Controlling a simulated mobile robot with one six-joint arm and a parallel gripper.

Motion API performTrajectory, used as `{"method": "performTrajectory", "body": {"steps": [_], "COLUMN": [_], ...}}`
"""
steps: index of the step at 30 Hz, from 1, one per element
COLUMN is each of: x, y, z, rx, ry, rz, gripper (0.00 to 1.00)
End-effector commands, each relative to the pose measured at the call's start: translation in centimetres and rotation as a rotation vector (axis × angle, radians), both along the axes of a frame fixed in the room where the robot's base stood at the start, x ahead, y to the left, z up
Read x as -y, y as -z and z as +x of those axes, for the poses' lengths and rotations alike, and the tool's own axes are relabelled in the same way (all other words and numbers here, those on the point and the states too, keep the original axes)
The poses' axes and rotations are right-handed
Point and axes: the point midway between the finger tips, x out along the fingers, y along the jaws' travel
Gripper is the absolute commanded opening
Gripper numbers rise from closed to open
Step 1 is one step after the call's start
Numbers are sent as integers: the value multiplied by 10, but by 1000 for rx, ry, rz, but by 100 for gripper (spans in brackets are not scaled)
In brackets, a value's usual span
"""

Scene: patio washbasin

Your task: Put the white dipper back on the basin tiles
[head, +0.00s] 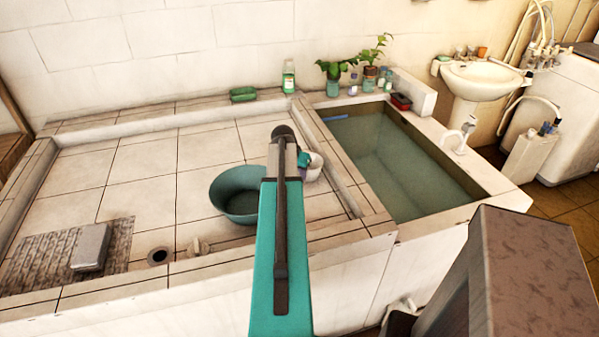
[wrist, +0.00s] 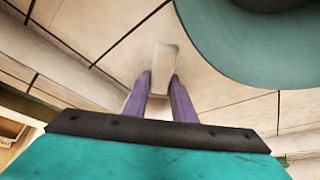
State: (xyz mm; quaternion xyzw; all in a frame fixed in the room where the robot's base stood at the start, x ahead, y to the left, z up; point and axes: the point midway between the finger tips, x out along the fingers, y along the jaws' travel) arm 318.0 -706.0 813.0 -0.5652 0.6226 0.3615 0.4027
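The white dipper (head: 316,166) shows in the head view just right of my gripper (head: 303,165), partly hidden behind it. In the wrist view, a pale handle-like bar (wrist: 165,58), which looks like the dipper's handle, sits between the purple fingertips of my gripper (wrist: 161,84). The fingers appear closed on both sides of it. The dipper's cup is out of sight in the wrist view. The dipper is over the right part of the basin tiles (head: 140,160); I cannot tell whether it touches them.
A green bowl (head: 232,200) stands on the tiles just left of my gripper; it also shows in the wrist view (wrist: 240,55). A raised ledge (head: 335,170) separates the tiles from the water tank (head: 405,170). A grey block (head: 91,246) lies front left. The back-left tiles are clear.

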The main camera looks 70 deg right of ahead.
Motion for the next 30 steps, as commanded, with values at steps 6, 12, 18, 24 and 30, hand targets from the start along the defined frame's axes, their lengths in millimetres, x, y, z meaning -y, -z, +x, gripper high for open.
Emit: {"method": "performTrajectory", "body": {"steps": [6, 12, 18, 24, 30], "x": [0, 0, -2, -9, -20], "y": [0, -1, -6, -22, -44], "z": [0, 0, 0, 0, 1], "rx": [0, 0, 0, 1, 1], "ry": [0, 0, 1, 1, 1], "rz": [0, 0, 0, -1, -1], "gripper": [40, 40, 40, 40, 40]}}
